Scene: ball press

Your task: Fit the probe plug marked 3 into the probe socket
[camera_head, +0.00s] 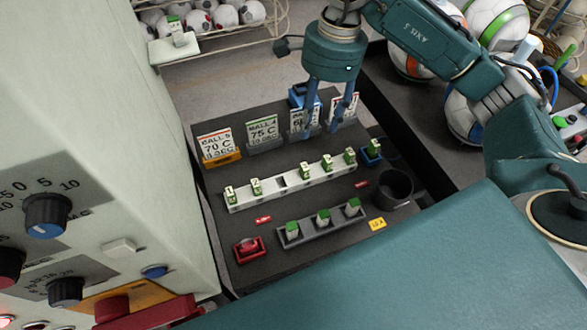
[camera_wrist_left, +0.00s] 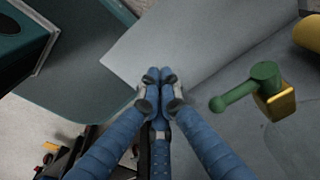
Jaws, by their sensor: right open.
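A white rail (camera_head: 262,201) in the head view holds several green-topped plugs. An empty slot (camera_head: 280,181) lies between the second plug (camera_head: 256,186) and the plug to its right (camera_head: 303,170). My right gripper (camera_head: 321,130) is open and empty, pointing down above the board behind the rail, in front of the display cards. My left gripper (camera_wrist_left: 160,75) shows in the left wrist view with its fingertips together and nothing visible between them.
A grey strip (camera_head: 301,236) with several green-topped pieces lies in front of the rail. A black cup (camera_head: 394,187) stands at the right and a red button (camera_head: 248,249) at the front left. Display cards (camera_head: 263,132) stand along the back. A pale control cabinet (camera_head: 120,130) borders the left.

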